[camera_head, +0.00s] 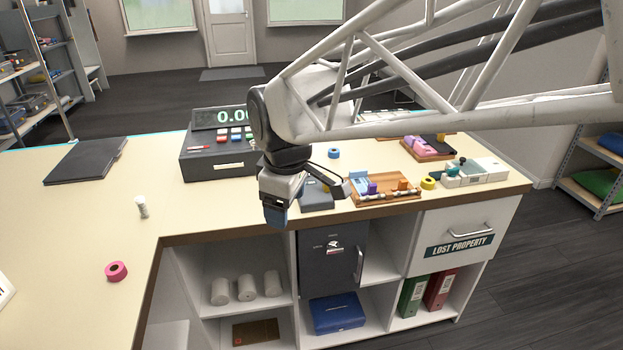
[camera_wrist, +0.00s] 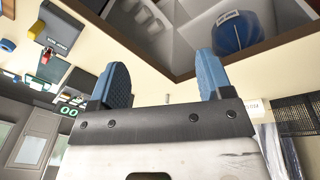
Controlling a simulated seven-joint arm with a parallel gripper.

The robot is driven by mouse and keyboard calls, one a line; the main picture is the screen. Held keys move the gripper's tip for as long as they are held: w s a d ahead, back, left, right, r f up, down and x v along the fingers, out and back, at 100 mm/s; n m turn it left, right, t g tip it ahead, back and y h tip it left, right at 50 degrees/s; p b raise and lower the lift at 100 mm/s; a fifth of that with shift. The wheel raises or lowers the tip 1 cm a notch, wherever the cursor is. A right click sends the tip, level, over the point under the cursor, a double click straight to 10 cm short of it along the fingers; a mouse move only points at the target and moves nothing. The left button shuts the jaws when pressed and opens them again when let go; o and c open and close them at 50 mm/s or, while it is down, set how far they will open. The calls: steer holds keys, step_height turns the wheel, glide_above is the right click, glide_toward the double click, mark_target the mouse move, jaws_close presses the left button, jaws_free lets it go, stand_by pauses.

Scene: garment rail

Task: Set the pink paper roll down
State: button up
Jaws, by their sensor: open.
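The pink paper roll (camera_head: 116,271) rests on the cream counter (camera_head: 70,225), on its left wing near the inner edge. Its round face with a dark centre hole shows. Nothing touches it. My gripper (camera_head: 275,218) is well to the right of the roll, near the counter's front edge and in front of the cash register. In the wrist view my gripper (camera_wrist: 165,78) shows two blue fingers wide apart with nothing between them in contact. I cannot make out the pink roll in the wrist view.
A small white upright object (camera_head: 142,206) stands behind the roll. A black folder (camera_head: 86,160) and the cash register (camera_head: 219,148) are farther back. Wooden trays (camera_head: 385,199) with small items lie at the right. Open shelves are below. The counter around the roll is clear.

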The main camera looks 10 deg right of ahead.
steer(key=s+d+f+m, duration=0.3)
steer(key=s+d+m, duration=0.8)
steer(key=s, duration=0.3)
steer(key=shift+s+d+m+t+h, duration=0.3)
steer(key=shift+d+m+t, duration=0.1)
steer(key=shift+d, duration=0.15)
